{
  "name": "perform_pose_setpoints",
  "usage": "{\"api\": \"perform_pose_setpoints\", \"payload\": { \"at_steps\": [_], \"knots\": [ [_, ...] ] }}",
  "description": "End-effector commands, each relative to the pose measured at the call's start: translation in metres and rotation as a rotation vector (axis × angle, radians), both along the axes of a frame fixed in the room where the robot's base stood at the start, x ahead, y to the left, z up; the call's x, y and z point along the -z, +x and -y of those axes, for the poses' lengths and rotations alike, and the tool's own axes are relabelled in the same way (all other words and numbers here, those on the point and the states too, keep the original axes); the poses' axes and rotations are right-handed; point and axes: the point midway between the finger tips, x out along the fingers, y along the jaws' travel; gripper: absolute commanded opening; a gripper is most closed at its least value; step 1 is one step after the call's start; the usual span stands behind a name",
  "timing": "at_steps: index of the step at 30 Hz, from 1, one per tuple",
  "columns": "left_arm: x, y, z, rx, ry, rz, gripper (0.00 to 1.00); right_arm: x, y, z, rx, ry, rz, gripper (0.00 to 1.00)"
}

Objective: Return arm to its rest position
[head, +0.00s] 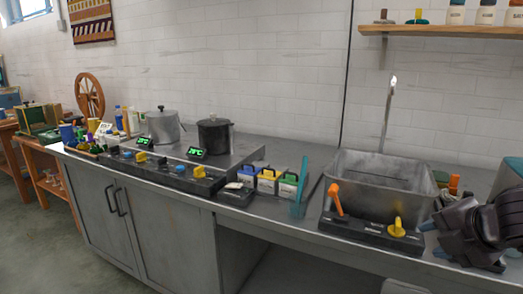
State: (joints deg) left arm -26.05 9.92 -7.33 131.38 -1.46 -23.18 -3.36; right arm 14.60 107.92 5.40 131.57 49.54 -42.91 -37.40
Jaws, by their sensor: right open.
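My right gripper (434,240) is at the right edge, in front of the counter's right end and just right of the sink's control panel. Its dark body fills the lower right corner, and its two bluish fingertips point left, apart, with nothing seen between them. The gripper looks close to the yellow knob (396,228), but I cannot tell the exact gap. My left gripper is not in view.
A metal sink (345,188) sits in the counter, with an orange lever (335,199) in front. Left of it are a teal board (301,186), small coloured boxes (267,181), a dark pot (214,138) and a grey pot (162,128). A shelf (450,31) hangs above.

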Motion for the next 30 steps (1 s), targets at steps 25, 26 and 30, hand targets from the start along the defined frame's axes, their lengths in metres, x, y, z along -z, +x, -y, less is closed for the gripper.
{"api": "perform_pose_setpoints", "payload": {
  "at_steps": [25,26,30],
  "knots": [
    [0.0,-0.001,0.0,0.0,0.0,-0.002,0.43,0.197,-0.117,-0.015,0.461,0.837,0.026,0.4],
    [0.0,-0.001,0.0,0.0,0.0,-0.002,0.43,0.202,-0.123,-0.017,0.479,0.857,0.027,0.4],
    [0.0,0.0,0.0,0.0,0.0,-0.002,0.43,0.226,-0.151,-0.028,0.567,0.944,0.025,0.4]
  ]
}}
